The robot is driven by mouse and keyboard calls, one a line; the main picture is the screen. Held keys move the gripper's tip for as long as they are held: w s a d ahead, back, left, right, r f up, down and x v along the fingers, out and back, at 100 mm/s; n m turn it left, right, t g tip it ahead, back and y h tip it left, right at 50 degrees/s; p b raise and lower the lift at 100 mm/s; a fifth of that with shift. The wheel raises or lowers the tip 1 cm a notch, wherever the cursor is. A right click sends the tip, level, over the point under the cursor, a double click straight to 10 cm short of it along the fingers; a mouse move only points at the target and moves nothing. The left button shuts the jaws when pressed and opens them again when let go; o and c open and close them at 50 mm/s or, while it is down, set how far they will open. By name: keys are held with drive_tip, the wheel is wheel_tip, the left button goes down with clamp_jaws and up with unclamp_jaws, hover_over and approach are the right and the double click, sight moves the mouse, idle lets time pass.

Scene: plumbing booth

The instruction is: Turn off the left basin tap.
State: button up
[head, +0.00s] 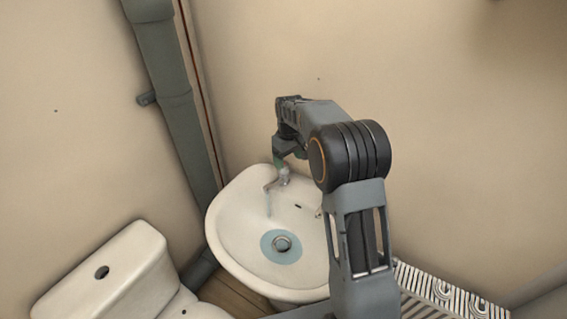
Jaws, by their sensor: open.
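The white basin (232,232) stands against the wall in the middle of the head view. The left basin tap (283,175) is a small metal tap at its back edge, with its spout (269,186) over the bowl. A thin stream of water (269,205) falls from it, and bluish water (281,246) lies around the drain. My gripper (279,160) is open, pointing down at the tap's top. I cannot tell whether the fingers touch the handle, which is mostly hidden. My arm covers the basin's right side, where only a bit of metal (318,212) shows.
A white toilet cistern (105,275) stands at the lower left. A thick grey pipe (172,95) runs down the corner left of the basin. A striped patterned surface (440,293) lies at the lower right. The wall above the basin is clear.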

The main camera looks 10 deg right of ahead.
drive_tip(key=w+n, duration=0.1)
drive_tip(key=w, duration=0.1)
drive_tip(key=w+n, duration=0.1)
drive_tip(key=w, duration=0.1)
drive_tip(key=w+r+n, duration=0.1)
drive_tip(key=w, duration=0.1)
drive_tip(key=shift+w+d, duration=0.1)
drive_tip(key=shift+w, duration=0.1)
drive_tip(key=f+n, duration=0.1)
drive_tip(key=f, duration=0.2)
drive_tip(key=f+n, duration=0.1)
drive_tip(key=f, duration=0.2)
drive_tip(key=f+n+p, duration=0.1)
drive_tip(key=f+n, duration=0.1)
drive_tip(key=f, duration=0.2)
drive_tip(key=shift+w, duration=0.2)
drive_tip(key=c, duration=0.9)
